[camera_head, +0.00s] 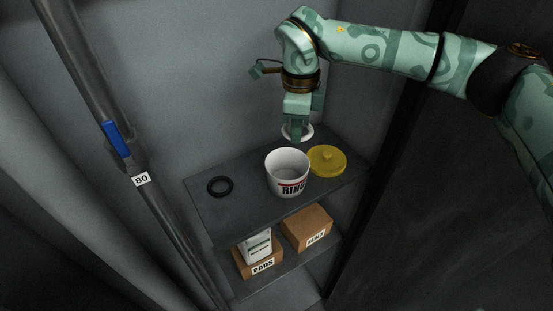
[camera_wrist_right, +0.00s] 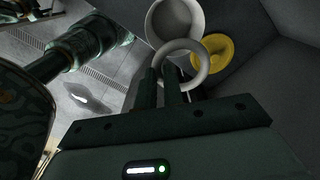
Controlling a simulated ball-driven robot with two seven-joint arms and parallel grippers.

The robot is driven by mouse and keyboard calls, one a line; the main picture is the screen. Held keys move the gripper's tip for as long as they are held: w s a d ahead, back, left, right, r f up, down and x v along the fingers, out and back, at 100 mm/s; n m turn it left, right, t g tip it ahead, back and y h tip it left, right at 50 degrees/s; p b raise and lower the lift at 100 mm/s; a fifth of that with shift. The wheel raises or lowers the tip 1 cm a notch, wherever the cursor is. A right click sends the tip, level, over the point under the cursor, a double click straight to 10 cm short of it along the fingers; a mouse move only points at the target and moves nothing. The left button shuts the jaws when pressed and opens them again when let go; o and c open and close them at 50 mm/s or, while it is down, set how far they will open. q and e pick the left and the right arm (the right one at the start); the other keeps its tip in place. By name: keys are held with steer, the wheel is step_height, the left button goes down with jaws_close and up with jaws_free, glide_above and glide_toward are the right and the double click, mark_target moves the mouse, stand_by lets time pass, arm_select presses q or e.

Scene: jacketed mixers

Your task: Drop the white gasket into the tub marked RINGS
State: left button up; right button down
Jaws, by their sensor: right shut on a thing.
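The white gasket (camera_head: 308,134) is a ring held in my right gripper (camera_head: 297,136), above and behind the tub. In the right wrist view the gasket (camera_wrist_right: 204,64) sits at the tips of the two dark fingers of the right gripper (camera_wrist_right: 172,78). The white tub (camera_head: 287,173) with a partly visible RINGS label stands open on the upper shelf. It also shows in the right wrist view (camera_wrist_right: 175,18), beyond the gasket. The inside of the tub looks empty in the part I can see. My left gripper is not in view in the head camera.
A yellow lid (camera_head: 327,160) lies right of the tub on the upper shelf (camera_head: 235,214). A black ring (camera_head: 220,186) lies at the left. Boxes (camera_head: 307,228) and a white container (camera_head: 256,247) stand on the lower shelf. A pipe with a blue handle (camera_head: 117,139) rises at the left.

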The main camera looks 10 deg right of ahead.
steer(key=shift+m, duration=0.4)
steer(key=f+b, duration=0.1)
steer(key=f, duration=0.1)
steer(key=f+b, duration=0.1)
steer(key=b, duration=0.1)
steer(key=f+b, duration=0.2)
steer(key=shift+w+a+f, duration=0.15)
steer(key=shift+w+f, duration=0.15)
steer(key=shift+f, duration=0.05)
steer(key=c, duration=1.4)
jaws_free()
steer(key=shift+c, duration=0.2)
step_height(320, 180, up, 16)
steer(key=b, duration=0.2)
steer(key=shift+w, duration=0.1)
